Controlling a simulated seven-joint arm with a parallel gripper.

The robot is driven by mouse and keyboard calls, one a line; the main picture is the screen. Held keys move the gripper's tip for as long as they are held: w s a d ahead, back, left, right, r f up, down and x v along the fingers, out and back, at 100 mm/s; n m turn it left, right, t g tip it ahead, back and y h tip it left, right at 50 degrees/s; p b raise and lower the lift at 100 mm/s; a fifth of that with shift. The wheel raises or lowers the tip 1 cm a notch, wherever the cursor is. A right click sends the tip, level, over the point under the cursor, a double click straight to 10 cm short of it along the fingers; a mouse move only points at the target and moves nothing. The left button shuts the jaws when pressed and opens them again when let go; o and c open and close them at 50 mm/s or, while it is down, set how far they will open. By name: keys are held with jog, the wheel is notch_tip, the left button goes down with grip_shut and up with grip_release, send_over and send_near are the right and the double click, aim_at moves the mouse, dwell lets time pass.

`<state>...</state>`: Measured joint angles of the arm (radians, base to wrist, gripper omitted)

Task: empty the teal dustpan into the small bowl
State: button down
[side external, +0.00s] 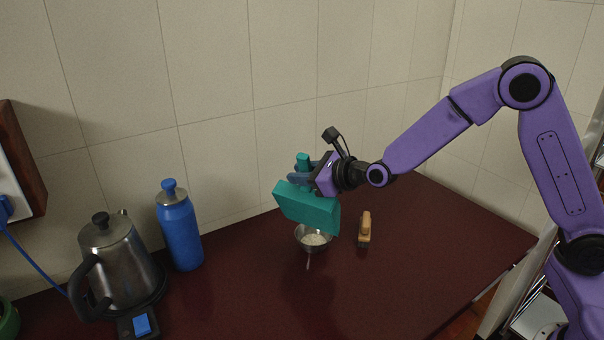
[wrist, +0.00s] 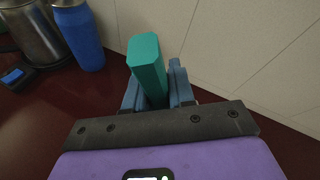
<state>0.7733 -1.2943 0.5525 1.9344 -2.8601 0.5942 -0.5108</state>
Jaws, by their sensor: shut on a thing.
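The teal dustpan (side external: 308,208) is held up above the counter, tilted, with its pan hanging down over the small bowl. My gripper (side external: 303,181) is shut on its handle; the handle also shows between the fingers in the wrist view (wrist: 147,66). The small metal bowl (side external: 300,238) stands on the counter just under the dustpan's lower edge, which hides part of its rim. Pale contents (side external: 316,239) show inside the bowl. The inside of the dustpan is turned away from view, so I cannot tell what is in it.
A wooden brush (side external: 364,228) stands right of the bowl. A blue bottle (side external: 179,228) and a steel kettle (side external: 120,262) stand to the left on the dark red counter (side external: 420,250). The tiled wall is close behind. The counter's front right is clear.

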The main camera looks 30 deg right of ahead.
jog(key=shift+a, duration=0.2)
dwell(0.5)
jog(key=shift+a+f+n, duration=0.1)
jog(key=shift+a+n, duration=0.1)
jog(key=shift+n, duration=0.1)
jog(key=s+a+f+n+t+h, duration=0.1)
jog(key=s+a+f+n+t, duration=0.1)
jog(key=a, duration=0.4)
jog(key=s+a+f+n+t+h, duration=0.1)
jog(key=s+a+f+n, duration=0.1)
jog(key=s+a+n, duration=0.3)
jog(key=shift+a+f+n+t+h, duration=0.3)
jog(key=shift+a+f+n+t, duration=0.1)
jog(key=shift+a+n, duration=0.8)
jog(key=shift+r, duration=0.1)
jog(key=shift+r, duration=2.95)
jog(key=shift+s, duration=0.1)
